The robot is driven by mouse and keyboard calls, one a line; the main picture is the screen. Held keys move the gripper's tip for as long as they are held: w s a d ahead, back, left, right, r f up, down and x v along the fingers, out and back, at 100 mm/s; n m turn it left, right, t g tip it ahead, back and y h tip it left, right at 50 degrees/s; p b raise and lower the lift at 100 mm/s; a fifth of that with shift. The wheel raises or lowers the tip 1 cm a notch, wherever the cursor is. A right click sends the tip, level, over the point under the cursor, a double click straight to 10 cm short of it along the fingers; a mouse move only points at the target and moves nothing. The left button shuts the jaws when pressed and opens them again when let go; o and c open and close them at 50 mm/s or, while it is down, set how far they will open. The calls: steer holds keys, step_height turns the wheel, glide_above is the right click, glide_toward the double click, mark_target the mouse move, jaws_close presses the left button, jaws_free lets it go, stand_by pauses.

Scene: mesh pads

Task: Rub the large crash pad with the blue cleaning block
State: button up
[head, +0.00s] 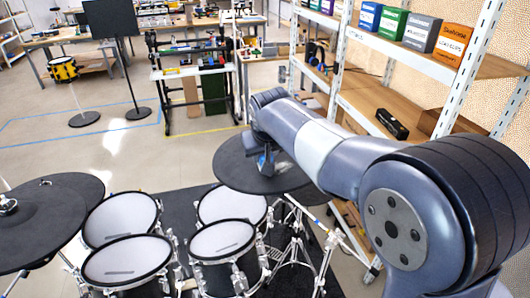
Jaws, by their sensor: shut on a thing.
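The large crash pad (234,170) is a black round cymbal pad on a stand, right of centre in the head view. My arm reaches over it from the right and hides part of its right side. My gripper (266,160) points down over the pad and is shut on the blue cleaning block (264,166). The block shows as a small blue patch at or just above the pad's surface. I cannot tell whether it touches.
Several white mesh drum pads (223,239) stand in front on a dark mat. Another black cymbal pad (45,229) is at the left. A metal shelf (430,65) with boxes rises behind my arm. Open floor (60,150) lies at the back left.

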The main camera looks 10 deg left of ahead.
mark_target(277, 171)
steer(key=shift+w+f+b, duration=0.2)
steer(key=shift+f+b, duration=0.6)
steer(key=shift+f, duration=0.3)
